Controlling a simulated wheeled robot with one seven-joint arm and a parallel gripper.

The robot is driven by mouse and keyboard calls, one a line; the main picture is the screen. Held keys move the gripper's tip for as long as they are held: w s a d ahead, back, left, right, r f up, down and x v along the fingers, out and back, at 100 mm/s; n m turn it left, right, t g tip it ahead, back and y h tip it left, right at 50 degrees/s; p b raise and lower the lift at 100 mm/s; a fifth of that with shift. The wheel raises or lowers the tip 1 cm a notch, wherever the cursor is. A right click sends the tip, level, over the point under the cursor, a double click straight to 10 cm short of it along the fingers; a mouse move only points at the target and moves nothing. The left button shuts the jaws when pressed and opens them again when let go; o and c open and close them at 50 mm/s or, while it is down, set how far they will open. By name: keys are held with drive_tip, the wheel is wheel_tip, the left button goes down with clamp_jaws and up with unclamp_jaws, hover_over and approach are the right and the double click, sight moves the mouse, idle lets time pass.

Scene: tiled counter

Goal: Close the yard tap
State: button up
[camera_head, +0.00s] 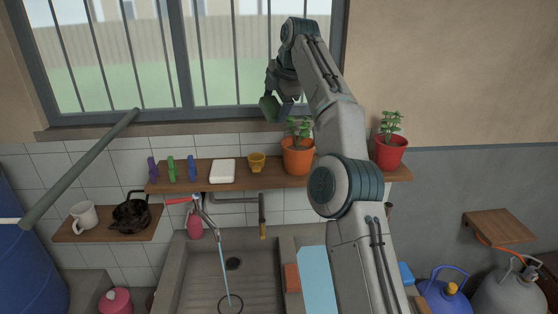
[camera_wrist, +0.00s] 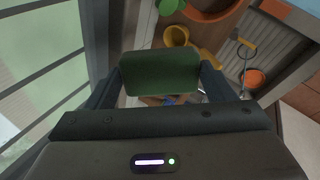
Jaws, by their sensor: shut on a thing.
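The tap (camera_head: 205,205) is on the tiled wall over the sink, with a red lever (camera_head: 178,201) pointing left. A thin stream of water (camera_head: 225,265) runs from its spout into the grey sink (camera_head: 205,285). My gripper (camera_head: 274,108) is raised in front of the window, above the shelf and well away from the tap. It is shut on a dark green block (camera_wrist: 160,73), which fills the space between the fingers in the wrist view. The block also shows in the head view (camera_head: 267,107). I cannot tell what the block is.
A lower shelf (camera_head: 90,229) holds a mug and a dark kettle. A long pole (camera_head: 85,165) crosses the left side.

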drive_tip(key=shift+s+a+f+b, duration=0.1)
drive_tip(key=shift+f+b, duration=1.65)
drive_tip(key=shift+f, duration=2.6)
drive_tip(key=shift+s+f+b, duration=0.1)
drive_tip(key=shift+f+b, duration=1.6)
drive_tip(key=shift+f, duration=2.6)
drive_tip(key=shift+f, duration=0.2)
drive_tip(key=o, duration=0.9)
drive_tip(key=v, duration=1.2)
drive_tip(key=shift+r, duration=0.2)
